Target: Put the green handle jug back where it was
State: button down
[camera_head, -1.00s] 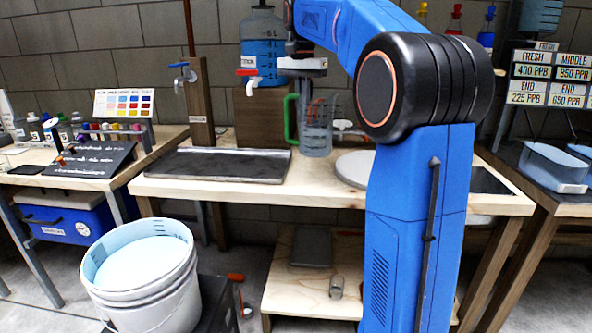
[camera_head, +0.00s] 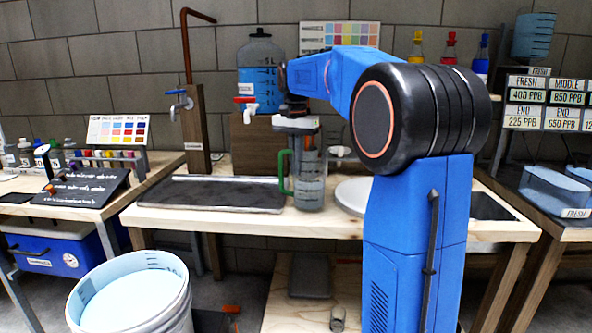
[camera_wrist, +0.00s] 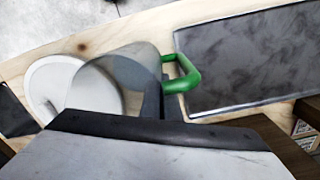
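The clear jug with the green handle (camera_head: 313,190) is upright at the worktable's front part, between the dark tray and the white round plate. Its green handle (camera_head: 283,172) faces left. I cannot tell whether its base touches the wood. My gripper (camera_head: 299,152) points down at the jug's top and appears shut on its wall on the handle side. In the wrist view the clear jug (camera_wrist: 118,72) and green handle (camera_wrist: 183,75) show beyond the gripper's body, with a grey finger beside the handle. The fingertips are partly hidden.
The dark tray (camera_head: 212,194) lies left of the jug and the white plate (camera_head: 352,192) right, partly behind my arm. A blue-filled bottle with tap (camera_head: 260,75) stands on a wooden block behind. A white bucket (camera_head: 180,316) stands on the floor in front.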

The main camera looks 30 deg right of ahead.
jog(key=shift+f, duration=0.7)
jog(key=c, duration=2)
grip_release()
jog(key=shift+f, duration=0.15)
notch_tip(320, 180, up, 12)
jog(key=shift+w+r, duration=0.1)
jog(key=shift+r, duration=0.05)
